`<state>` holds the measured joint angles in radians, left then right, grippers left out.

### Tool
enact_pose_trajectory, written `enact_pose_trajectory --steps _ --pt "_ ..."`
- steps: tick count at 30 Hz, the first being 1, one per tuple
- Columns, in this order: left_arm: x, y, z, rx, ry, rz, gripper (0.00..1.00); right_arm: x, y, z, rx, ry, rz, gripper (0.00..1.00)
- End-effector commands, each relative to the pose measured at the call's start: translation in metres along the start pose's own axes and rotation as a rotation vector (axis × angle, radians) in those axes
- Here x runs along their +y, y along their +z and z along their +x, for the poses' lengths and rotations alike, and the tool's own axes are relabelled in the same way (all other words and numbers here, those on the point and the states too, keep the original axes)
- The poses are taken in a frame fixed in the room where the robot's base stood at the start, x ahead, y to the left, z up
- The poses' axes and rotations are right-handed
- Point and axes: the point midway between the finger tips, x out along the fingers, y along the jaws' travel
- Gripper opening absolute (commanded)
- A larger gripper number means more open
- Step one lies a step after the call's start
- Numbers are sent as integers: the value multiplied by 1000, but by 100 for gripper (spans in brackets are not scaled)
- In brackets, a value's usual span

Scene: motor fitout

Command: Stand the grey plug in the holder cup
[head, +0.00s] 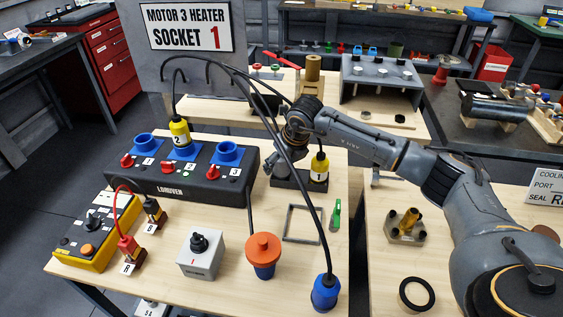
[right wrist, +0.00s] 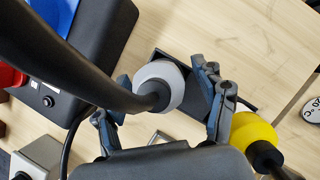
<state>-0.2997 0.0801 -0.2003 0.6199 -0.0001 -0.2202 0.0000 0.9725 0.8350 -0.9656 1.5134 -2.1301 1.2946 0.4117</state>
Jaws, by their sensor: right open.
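The grey plug (right wrist: 163,84) shows in the right wrist view as a pale round body on a thick black cable. It is over the dark holder (right wrist: 179,64), between my right gripper's fingers (right wrist: 155,93). The fingers are spread, with visible space beside the plug. I cannot tell whether the plug is fully seated in its cup. In the head view my right gripper (head: 286,155) is low over the dark holder (head: 291,183) and hides the plug. A yellow plug marked 1 (head: 319,168) stands upright at the holder's right end. My left gripper is out of view.
A black socket box (head: 180,185) with blue sockets and red knobs is left of the holder. A yellow plug marked 2 (head: 180,133) is in one socket. Black cables arch overhead.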

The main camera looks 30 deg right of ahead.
Motion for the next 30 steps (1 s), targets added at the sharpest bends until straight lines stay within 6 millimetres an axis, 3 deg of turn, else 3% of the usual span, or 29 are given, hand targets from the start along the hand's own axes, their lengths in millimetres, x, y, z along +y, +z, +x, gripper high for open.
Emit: enact_pose_trajectory --steps 8,21,30 --pt "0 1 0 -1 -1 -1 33 0 1 -12 -2 0 0 70" --pt "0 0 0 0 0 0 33 0 0 -99 -3 -1 0 70" --pt "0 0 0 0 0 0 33 0 0 -120 0 0 0 70"
